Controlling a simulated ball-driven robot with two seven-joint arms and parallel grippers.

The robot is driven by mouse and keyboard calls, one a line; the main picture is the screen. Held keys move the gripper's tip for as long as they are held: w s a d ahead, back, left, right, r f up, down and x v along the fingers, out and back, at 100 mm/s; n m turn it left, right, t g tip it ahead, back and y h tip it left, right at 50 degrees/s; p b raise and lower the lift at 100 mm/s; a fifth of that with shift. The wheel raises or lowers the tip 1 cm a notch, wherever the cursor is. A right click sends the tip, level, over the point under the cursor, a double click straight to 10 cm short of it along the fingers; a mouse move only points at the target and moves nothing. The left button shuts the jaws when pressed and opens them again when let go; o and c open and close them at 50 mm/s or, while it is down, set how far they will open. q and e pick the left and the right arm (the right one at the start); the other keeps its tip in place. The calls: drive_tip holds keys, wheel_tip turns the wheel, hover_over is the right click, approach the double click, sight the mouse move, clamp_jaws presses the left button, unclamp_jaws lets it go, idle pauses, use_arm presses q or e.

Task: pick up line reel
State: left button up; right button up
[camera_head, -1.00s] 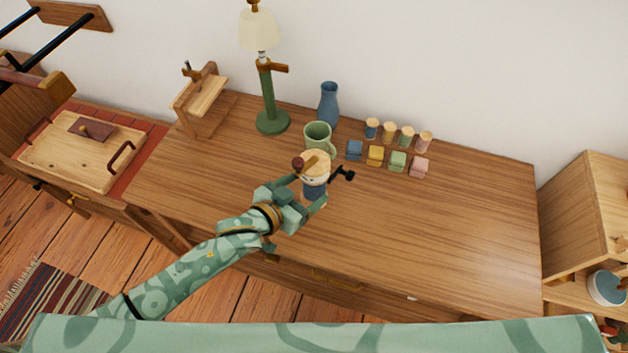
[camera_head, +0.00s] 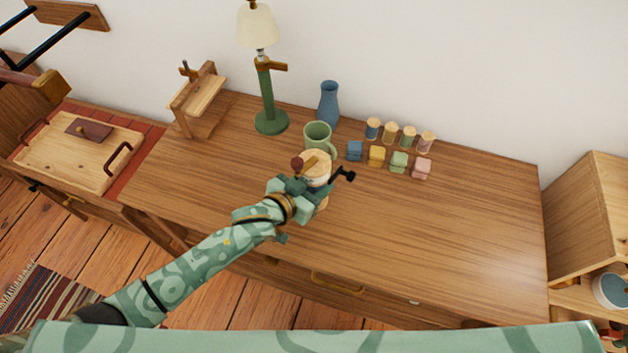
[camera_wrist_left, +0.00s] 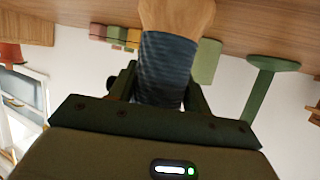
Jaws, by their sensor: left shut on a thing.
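The line reel (camera_head: 316,165) has a pale wooden top, a blue wound body and a dark crank handle on its right. It stands upright on the wooden desk, just in front of the green mug (camera_head: 317,136). My left gripper (camera_head: 313,190) is shut on the reel from the front left. In the left wrist view, the reel's blue ribbed body (camera_wrist_left: 168,66) sits between the two fingers, with its wooden end against the desk. The gripper and wrist hide part of the reel in the head view. My right gripper is not in view.
A green lamp (camera_head: 271,122) and blue vase (camera_head: 328,104) stand behind. Several small spools and coloured blocks (camera_head: 376,156) sit to the right of the mug. A wooden stand (camera_head: 197,96) is at the desk's left end. The desk's right half (camera_head: 450,220) is clear.

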sight(314, 173)
use_arm(q)
wheel_tip(314, 173, up, 3)
drive_tip(key=shift+r+p, duration=0.1)
drive_tip(key=shift+p, duration=0.75)
drive_tip(key=s+r+p, duration=0.1)
drive_tip(key=r, duration=0.1)
drive_tip(key=s+a+r+p, duration=0.1)
drive_tip(key=s+r, duration=0.1)
drive_tip(key=s+r+p, duration=0.1)
drive_tip(key=r, duration=0.1)
drive_tip(key=shift+s+a+p, duration=0.2)
drive_tip(key=shift+a+p, duration=0.05)
drive_tip(key=shift+p, duration=0.1)
drive_tip(key=s+a+r+p, duration=0.2)
drive_tip(key=s+a+r, duration=0.1)
drive_tip(key=s, duration=0.6)
drive_tip(key=shift+r, duration=0.4)
drive_tip(key=shift+w+d, duration=0.1)
